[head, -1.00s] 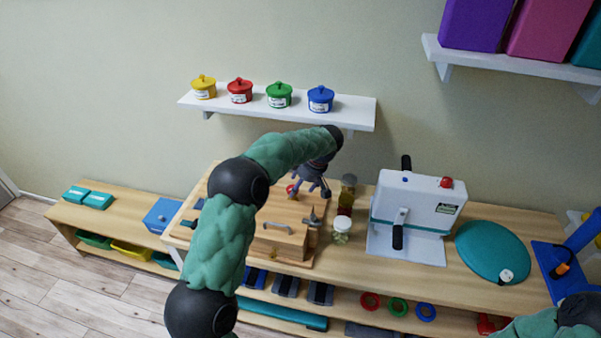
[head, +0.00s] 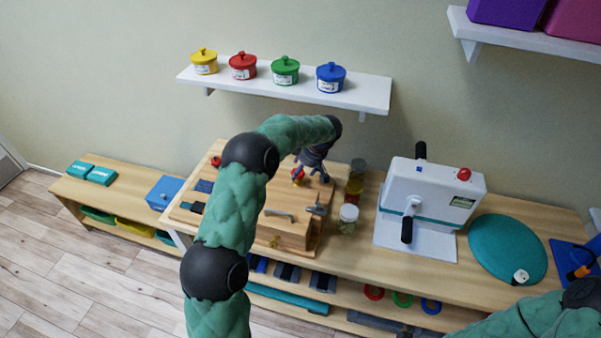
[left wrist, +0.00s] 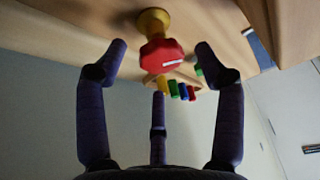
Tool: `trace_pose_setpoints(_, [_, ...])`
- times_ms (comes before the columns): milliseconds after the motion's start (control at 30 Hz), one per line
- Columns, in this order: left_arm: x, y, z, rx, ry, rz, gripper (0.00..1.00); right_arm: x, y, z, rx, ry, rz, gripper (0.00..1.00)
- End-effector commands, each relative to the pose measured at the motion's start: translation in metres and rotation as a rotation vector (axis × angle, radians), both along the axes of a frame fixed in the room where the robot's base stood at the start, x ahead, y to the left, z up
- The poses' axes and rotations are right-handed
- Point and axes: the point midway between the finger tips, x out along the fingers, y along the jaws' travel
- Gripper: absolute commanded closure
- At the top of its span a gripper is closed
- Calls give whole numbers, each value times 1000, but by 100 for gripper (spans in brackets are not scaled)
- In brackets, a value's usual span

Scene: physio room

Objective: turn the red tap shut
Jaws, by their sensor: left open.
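The red tap (left wrist: 161,55) is a red knob with a white mark, on a brass base (left wrist: 153,22) fixed to a wooden board. In the left wrist view it sits just beyond and between the spread fingers of my left gripper (left wrist: 157,62), apart from them. In the head view the red tap (head: 298,175) shows beside my left gripper (head: 312,176), on the wooden activity board (head: 312,240). My left gripper is open and empty. My left forearm covers part of the board. My right arm enters at the lower right, its gripper out of frame.
Jars (head: 348,218) stand right of the board. A white machine with black handles (head: 428,195) and a teal disc (head: 507,249) are farther right on the bench. A wall shelf (head: 360,94) with several coloured pots hangs above.

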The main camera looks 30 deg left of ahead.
Motion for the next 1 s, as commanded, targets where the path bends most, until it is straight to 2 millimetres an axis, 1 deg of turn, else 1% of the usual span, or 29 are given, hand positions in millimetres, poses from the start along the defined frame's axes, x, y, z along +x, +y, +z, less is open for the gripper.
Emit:
trace_pose_setpoints(33, [0, 2, -6, 0, 1, 2, 31, 0, 0, -2, 0, 0, 0, 100])
trace_pose_setpoints(200, [1, 6, -14, 0, -1, 2, 31, 0, 0, -3, 0, 0, 0, 100])
trace_pose_setpoints(500, [1, 7, -15, 0, -1, 1, 31, 0, 0, -3, 0, 0, 0, 100])
trace_pose_setpoints(567, [1, 7, -15, 0, -1, 1, 48, 0, 0, -3, 0, 0, 0, 100])
trace_pose_setpoints(600, [1, 7, -15, 0, 0, 1, 59, 0, 0, -3, 0, 0, 0, 100])
trace_pose_setpoints(700, [0, 7, -15, 0, 0, 1, 85, 0, 0, -3, 0, 0, 0, 100])
trace_pose_setpoints(1000, [-1, 6, -17, -2, 4, -19, 85, 0, 0, -5, 0, 0, 0, 100])
